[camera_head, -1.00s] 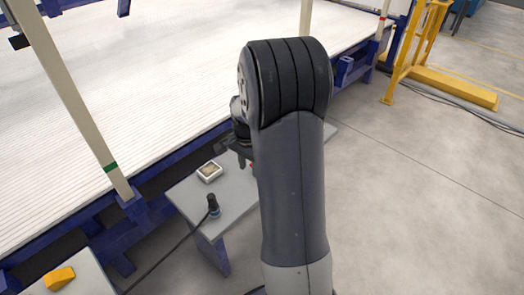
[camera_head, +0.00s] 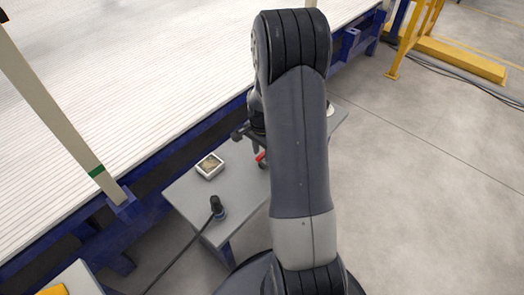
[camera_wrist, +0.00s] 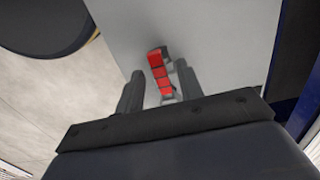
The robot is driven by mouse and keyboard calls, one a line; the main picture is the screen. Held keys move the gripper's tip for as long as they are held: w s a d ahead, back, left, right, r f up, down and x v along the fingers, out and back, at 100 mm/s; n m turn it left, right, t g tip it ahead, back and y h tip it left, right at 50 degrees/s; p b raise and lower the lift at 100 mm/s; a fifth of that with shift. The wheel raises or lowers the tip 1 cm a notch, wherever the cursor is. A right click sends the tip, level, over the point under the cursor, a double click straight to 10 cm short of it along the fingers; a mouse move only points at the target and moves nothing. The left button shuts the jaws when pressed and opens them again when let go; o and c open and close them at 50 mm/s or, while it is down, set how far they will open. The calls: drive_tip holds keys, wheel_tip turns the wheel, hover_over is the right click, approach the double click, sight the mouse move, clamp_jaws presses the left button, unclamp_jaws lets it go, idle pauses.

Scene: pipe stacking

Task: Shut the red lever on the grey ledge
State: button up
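The red lever (camera_head: 261,157) stands on the grey ledge (camera_head: 184,196), partly hidden behind my arm in the head view. In the wrist view, the red segmented lever (camera_wrist: 159,68) lies between the two dark fingers of my gripper (camera_wrist: 160,71). The fingers are apart, with a visible gap on the left side and a narrower one on the right. The lever's lower end is close to the gripper body, and contact cannot be told. The grey ledge (camera_wrist: 220,45) fills the background there. My arm hides the gripper's fingertips in the head view.
On the ledge are a small white-rimmed square box (camera_head: 210,166) and a black knob or plug (camera_head: 217,208) with a cable. A ribbed white platform with a blue frame runs behind. A beige post (camera_head: 50,110) stands left. Open floor lies right.

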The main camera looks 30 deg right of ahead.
drive_tip(key=shift+c, duration=0.2)
clamp_jaws()
idle(0.5)
drive_tip(key=w+d+m+p, duration=0.2)
drive_tip(key=w+m, duration=0.5)
drive_tip(key=m, duration=1.1)
drive_tip(key=shift+d, duration=0.6)
drive_tip(key=shift+o, duration=0.2)
unclamp_jaws()
